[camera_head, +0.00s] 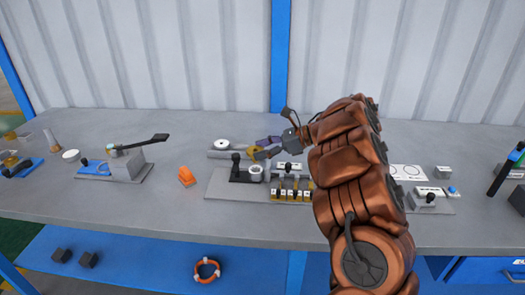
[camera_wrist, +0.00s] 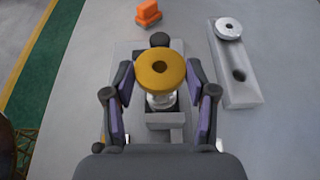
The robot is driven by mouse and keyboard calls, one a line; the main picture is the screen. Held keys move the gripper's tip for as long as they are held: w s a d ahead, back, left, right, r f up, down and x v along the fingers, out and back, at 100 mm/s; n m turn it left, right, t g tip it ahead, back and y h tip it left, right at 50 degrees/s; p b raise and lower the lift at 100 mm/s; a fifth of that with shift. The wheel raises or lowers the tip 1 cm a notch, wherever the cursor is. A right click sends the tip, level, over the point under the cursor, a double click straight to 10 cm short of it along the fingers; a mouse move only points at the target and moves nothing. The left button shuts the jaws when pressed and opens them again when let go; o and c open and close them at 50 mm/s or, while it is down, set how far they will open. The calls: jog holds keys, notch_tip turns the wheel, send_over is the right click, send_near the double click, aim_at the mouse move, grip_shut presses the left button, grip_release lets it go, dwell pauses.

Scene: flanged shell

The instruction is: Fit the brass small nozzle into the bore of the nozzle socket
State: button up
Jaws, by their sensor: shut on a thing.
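The brass small nozzle (camera_wrist: 146,76) shows from above in the wrist view as a round golden disc with a dark centre hole. My gripper (camera_wrist: 160,87) is shut on it, with purple-padded fingers on either side. A pale ring, which looks like the nozzle socket (camera_wrist: 161,103), shows just below and behind the nozzle. In the head view my gripper (camera_head: 266,148) holds the nozzle (camera_head: 252,153) slightly above the socket's pale ring (camera_head: 256,170). The nozzle hides most of the bore, and I cannot tell whether they touch.
A dark post (camera_head: 236,162) stands left of the socket. Several yellow-marked fittings (camera_head: 292,190) stand in a rack to its right. A grey block with a white disc (camera_head: 222,145) lies behind. An orange piece (camera_head: 186,176) sits left, with bare table around it.

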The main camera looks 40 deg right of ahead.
jog(key=shift+f+b, duration=1)
jog(key=shift+f, duration=0.1)
jog(key=shift+b, duration=2.65)
dwell(1.0)
jog(key=shift+f+b, duration=1.65)
jog(key=shift+b, duration=0.75)
jog(key=shift+r, duration=0.25)
jog(key=shift+r, duration=1.05)
